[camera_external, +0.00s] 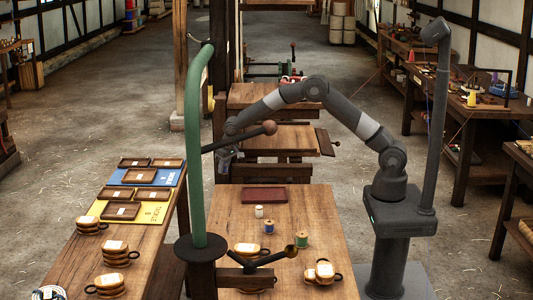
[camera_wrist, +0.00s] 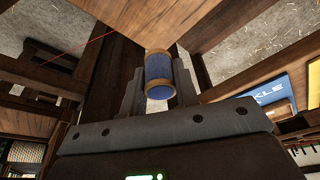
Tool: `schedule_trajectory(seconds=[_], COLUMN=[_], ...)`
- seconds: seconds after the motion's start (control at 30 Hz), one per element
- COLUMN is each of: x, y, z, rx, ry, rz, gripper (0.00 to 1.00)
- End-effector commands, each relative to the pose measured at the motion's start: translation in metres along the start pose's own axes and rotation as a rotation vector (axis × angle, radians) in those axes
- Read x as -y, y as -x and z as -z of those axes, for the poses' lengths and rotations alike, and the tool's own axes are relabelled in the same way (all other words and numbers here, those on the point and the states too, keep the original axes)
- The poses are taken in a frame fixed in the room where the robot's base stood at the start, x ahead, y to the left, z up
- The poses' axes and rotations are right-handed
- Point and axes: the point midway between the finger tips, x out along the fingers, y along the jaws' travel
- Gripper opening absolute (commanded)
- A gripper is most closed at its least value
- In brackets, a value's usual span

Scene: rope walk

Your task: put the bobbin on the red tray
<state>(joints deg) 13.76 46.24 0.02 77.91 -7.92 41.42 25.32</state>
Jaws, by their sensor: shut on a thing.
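A bobbin with blue thread and tan ends (camera_wrist: 158,70) is between the fingers of my gripper (camera_wrist: 160,92) in the wrist view. The gripper is shut on it. In the external view my gripper (camera_external: 228,158) is raised in the air, up and left of the red tray in the picture; the held bobbin is too small to make out clearly there. The red tray (camera_external: 264,195) lies at the far end of the wooden table and looks empty. It cannot be made out in the wrist view.
A cream spool (camera_external: 259,212), a blue spool (camera_external: 269,227) and a green spool (camera_external: 301,241) stand nearer than the tray. A green post (camera_external: 195,140) with a wooden-knobbed lever stands left. A side bench holds brown trays on a blue mat (camera_external: 172,179) and yellow mat (camera_external: 152,212).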

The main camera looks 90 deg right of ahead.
Motion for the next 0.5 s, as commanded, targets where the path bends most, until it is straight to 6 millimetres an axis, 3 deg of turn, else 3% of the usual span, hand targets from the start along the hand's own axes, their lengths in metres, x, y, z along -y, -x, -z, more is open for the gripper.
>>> schedule_trajectory(seconds=[0.13, 0.27, 0.5], x=[-0.004, -0.020, -0.070], y=[0.019, 0.034, 0.062], z=[0.002, -0.008, -0.060], rx=[-0.001, 0.001, 0.002], ry=[0.001, -0.001, 0.001], rz=[-0.001, -0.001, 0.000], gripper=[0.06, 0.06, 0.06])
